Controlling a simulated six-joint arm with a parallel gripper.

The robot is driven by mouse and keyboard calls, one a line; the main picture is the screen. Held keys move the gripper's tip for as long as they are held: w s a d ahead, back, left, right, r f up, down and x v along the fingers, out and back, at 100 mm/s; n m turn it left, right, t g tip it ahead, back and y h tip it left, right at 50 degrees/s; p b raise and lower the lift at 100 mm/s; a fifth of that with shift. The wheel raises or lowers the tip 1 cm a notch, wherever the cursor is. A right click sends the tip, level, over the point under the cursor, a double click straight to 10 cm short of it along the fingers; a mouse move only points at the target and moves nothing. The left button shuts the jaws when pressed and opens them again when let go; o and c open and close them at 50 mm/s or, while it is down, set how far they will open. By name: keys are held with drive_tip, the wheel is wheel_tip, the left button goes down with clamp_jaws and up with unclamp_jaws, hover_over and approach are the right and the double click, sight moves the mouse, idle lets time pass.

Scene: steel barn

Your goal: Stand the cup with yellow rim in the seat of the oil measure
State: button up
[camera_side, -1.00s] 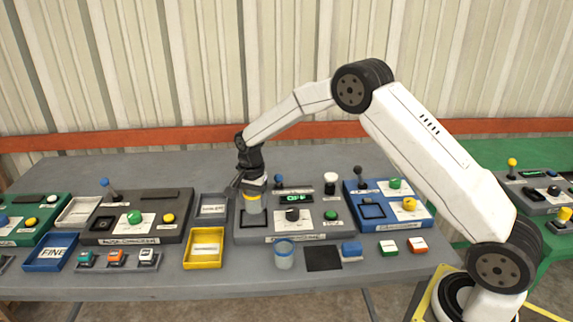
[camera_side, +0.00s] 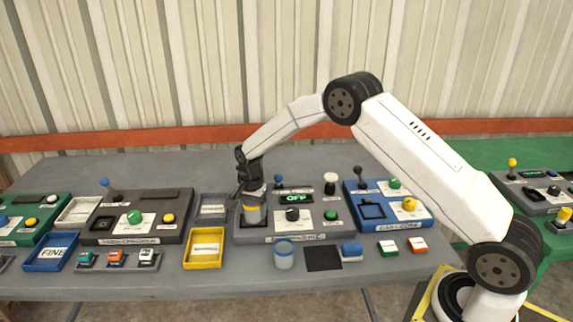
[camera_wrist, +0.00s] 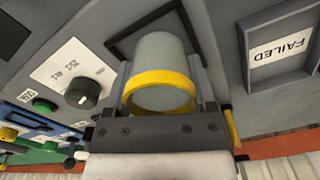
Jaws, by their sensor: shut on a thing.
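The cup with the yellow rim (camera_side: 252,216) is a pale grey cup, upright at the left of a grey machine (camera_side: 320,214) that I take for the oil measure. My gripper (camera_side: 251,203) is shut on the cup near its rim. In the wrist view the cup (camera_wrist: 160,60) is between the fingers of my gripper (camera_wrist: 162,95). The seat (camera_wrist: 121,48) shows as a dark square frame around the cup's far end. The cup's base is over or within the frame; whether it touches the bottom I cannot tell.
The machine's display (camera_side: 296,198) reads OFF. A black knob (camera_side: 292,214) and a green button (camera_side: 330,215) are right of the cup. A grey tray (camera_side: 212,206), a yellow tray (camera_side: 204,247) and a blue-rimmed cup (camera_side: 284,254) are nearby. A tray labelled FAILED (camera_wrist: 282,50) shows in the wrist view.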

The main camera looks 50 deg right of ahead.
drive_tip(key=shift+f, duration=0.1)
drive_tip(key=o, duration=1.1)
drive_tip(key=shift+o, duration=0.2)
wheel_tip(320, 180, up, 12)
drive_tip(key=shift+s, duration=0.15)
drive_tip(key=s+a+f+n+t, duration=0.1)
drive_tip(key=s+n, duration=0.5)
drive_tip(key=s, duration=0.7)
drive_tip(key=s+a+n+t, duration=0.1)
drive_tip(key=s+n, duration=0.6)
drive_tip(key=s, duration=0.7)
drive_tip(key=shift+a+f+n+t, duration=0.3)
drive_tip(key=shift+a+f, duration=0.05)
drive_tip(key=shift+a, duration=0.4)
